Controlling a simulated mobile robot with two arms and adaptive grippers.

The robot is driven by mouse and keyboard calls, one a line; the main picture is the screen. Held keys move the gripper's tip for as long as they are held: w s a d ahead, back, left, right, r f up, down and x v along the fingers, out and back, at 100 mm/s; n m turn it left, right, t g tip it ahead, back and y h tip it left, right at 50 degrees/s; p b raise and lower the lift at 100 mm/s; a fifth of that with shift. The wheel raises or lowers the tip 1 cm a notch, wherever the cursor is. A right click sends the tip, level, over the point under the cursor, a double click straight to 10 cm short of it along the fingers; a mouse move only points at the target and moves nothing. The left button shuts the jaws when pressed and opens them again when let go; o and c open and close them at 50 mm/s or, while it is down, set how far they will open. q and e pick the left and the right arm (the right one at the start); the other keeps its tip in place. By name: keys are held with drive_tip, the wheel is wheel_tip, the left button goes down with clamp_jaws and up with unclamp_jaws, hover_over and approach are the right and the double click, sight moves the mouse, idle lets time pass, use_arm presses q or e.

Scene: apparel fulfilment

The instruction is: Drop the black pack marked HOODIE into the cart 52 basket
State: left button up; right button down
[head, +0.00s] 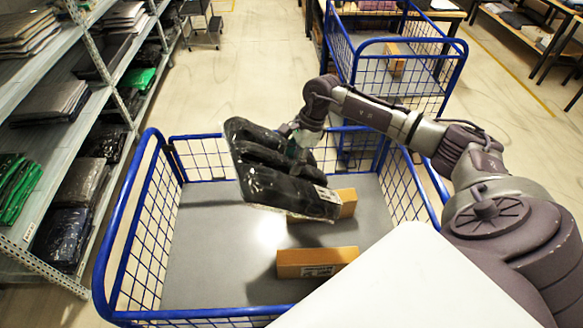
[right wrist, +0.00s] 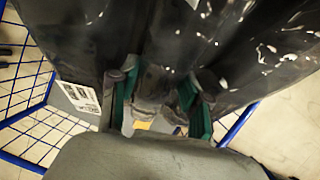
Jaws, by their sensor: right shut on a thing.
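A black pack (head: 268,168) in shiny clear wrap hangs from my right gripper (head: 294,140). The gripper is shut on it, pinching the pack's middle into folds. The pack is above the blue-rimmed wire basket (head: 107,262), over its grey floor, and tilted. A white label shows on the pack's lower right end; its print is too small to read. The right wrist view shows the pack (right wrist: 195,40) filling the top, with the green-padded fingers (right wrist: 160,103) closed on it. I see no cart number on the basket. My left gripper is not in view.
Two orange-brown boxes, a nearer one (head: 318,262) and a farther one (head: 347,203), lie in the basket's right part. Its left floor is clear. Another blue cart (head: 449,68) stands behind. A shelf (head: 115,127) of folded packs runs along the left.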

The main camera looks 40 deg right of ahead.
drive_tip(key=shift+f, duration=0.5)
drive_tip(key=shift+c, duration=2.2)
unclamp_jaws()
drive_tip(key=shift+f, duration=0.1)
